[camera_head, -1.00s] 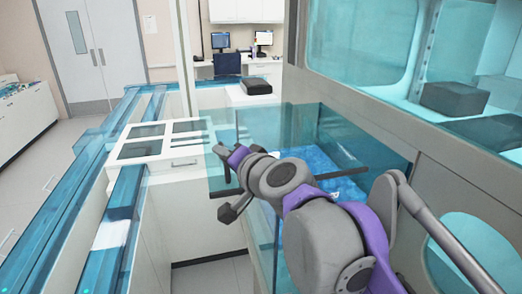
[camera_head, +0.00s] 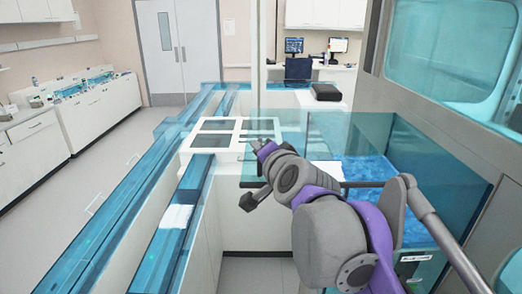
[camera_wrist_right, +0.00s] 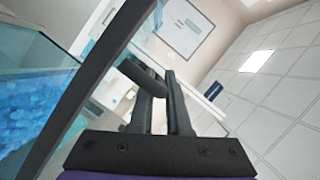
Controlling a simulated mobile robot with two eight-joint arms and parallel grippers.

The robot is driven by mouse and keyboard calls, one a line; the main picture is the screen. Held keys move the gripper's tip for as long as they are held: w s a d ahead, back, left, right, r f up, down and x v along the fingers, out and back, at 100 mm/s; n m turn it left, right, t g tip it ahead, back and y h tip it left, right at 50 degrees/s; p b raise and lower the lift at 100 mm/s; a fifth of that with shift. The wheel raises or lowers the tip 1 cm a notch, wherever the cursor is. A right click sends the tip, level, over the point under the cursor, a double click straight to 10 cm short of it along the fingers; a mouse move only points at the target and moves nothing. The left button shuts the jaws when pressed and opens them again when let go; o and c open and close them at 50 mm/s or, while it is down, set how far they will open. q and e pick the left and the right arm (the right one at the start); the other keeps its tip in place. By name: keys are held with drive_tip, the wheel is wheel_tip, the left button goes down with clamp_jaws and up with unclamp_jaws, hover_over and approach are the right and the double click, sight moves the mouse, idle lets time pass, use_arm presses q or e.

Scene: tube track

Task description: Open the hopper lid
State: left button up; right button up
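The hopper (camera_head: 455,190) is a clear teal box holding bright blue material, at the right of the head view. A dark bar (camera_head: 362,184), apparently part of its lid, runs along its top, partly hidden by my right arm. My right gripper (camera_head: 262,172) is at the hopper's left end, and its fingertips are unclear there. In the right wrist view the two fingers (camera_wrist_right: 160,84) stand close together with a narrow gap. A short dark handle-like piece (camera_wrist_right: 137,74) beside the dark diagonal bar (camera_wrist_right: 92,82) overlaps them; a firm grip cannot be told. My left gripper is not in view.
A white counter with dark panels (camera_head: 245,124) and teal tube tracks (camera_head: 150,205) lie left of the hopper. A large grey machine with a window (camera_head: 460,50) stands close at the right. Open floor (camera_head: 75,215) shows at the far left.

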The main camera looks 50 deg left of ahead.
drive_tip(key=o, duration=0.4)
drive_tip(key=shift+o, duration=0.2)
drive_tip(key=b+v, duration=0.1)
drive_tip(key=v, duration=0.9)
drive_tip(key=shift+s+d, duration=0.15)
drive_tip(key=shift+d, duration=0.2)
drive_tip(key=shift+r, duration=0.1)
